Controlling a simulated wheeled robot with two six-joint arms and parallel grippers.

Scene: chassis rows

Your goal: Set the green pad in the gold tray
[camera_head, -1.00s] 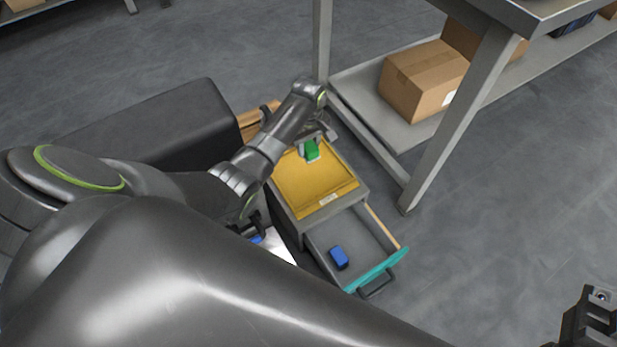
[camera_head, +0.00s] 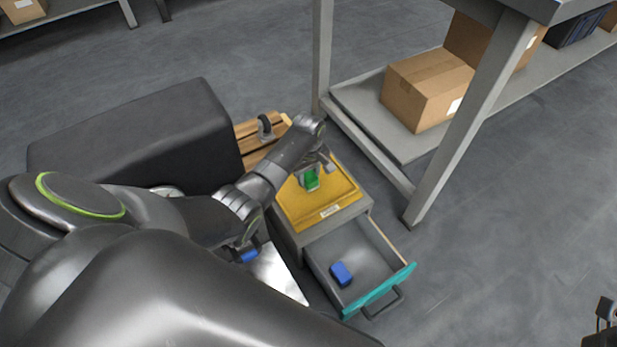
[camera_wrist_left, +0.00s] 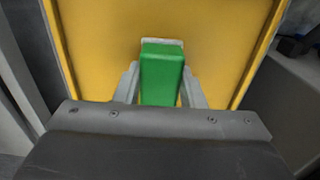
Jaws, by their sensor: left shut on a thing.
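The gold tray (camera_head: 337,199) is a shallow yellow tray on top of a small grey drawer cabinet. The green pad (camera_head: 311,179) is a small green block over the tray's far part. My left gripper (camera_head: 313,173) reaches over the tray from the left and is shut on the pad. In the left wrist view the pad (camera_wrist_left: 161,75) sits between the two grey fingers, with the yellow tray floor (camera_wrist_left: 90,60) around it. I cannot tell whether the pad touches the tray floor. A dark part of my right gripper (camera_head: 604,322) shows at the bottom right corner; its fingers are unclear.
The cabinet's drawer with a teal front (camera_head: 380,290) is open and holds a blue block (camera_head: 341,273). A grey metal shelf rack (camera_head: 375,130) with cardboard boxes (camera_head: 428,88) stands behind to the right. A dark block-shaped box (camera_head: 140,130) and a wooden pallet (camera_head: 258,140) stand left.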

